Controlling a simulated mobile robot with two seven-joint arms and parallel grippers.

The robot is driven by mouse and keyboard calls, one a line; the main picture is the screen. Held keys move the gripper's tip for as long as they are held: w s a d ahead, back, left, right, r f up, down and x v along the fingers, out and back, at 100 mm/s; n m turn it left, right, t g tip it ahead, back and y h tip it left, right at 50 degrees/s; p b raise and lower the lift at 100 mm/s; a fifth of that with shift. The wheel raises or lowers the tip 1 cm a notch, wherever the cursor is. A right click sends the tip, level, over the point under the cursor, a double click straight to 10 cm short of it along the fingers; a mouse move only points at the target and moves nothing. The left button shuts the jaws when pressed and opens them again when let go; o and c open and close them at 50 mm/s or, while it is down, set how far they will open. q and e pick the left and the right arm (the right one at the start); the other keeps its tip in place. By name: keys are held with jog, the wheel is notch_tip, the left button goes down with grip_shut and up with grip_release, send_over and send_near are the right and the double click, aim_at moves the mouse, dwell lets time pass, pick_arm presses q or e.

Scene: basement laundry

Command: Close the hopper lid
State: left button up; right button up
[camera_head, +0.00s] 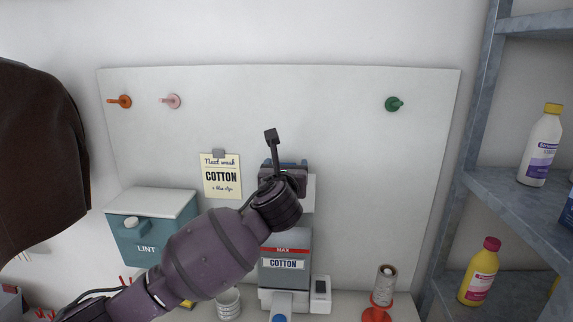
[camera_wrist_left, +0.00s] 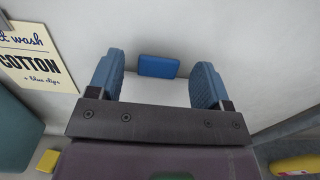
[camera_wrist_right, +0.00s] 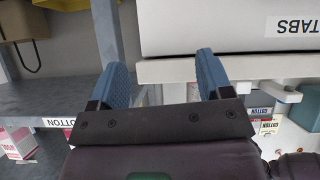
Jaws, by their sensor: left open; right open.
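The hopper (camera_head: 285,245) is a grey container with a red MAX band and a COTTON label, standing on a white base in front of the white board. Its lid (camera_head: 310,193) seems to be the white panel raised above it, mostly hidden by my left gripper (camera_head: 285,167). In the left wrist view the white lid (camera_wrist_left: 150,92) has a blue tab (camera_wrist_left: 158,66) at its far edge. This tab shows between the open blue fingers of my left gripper (camera_wrist_left: 160,75); contact cannot be told. My right gripper (camera_wrist_right: 160,75) is open and empty in its wrist view.
A teal LINT box (camera_head: 146,250) stands left of the hopper. A thread spool (camera_head: 385,287) on a red stand is to the right. A metal shelf (camera_head: 520,205) with bottles is at the far right. In the right wrist view a white TABS unit (camera_wrist_right: 230,28) is close by.

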pick_arm(q)
jog(key=shift+w, duration=0.6)
jog(key=shift+c, duration=0.3)
pick_arm(e)
jog(key=shift+s, duration=0.1)
pick_arm(q)
jog(key=c, duration=1.2)
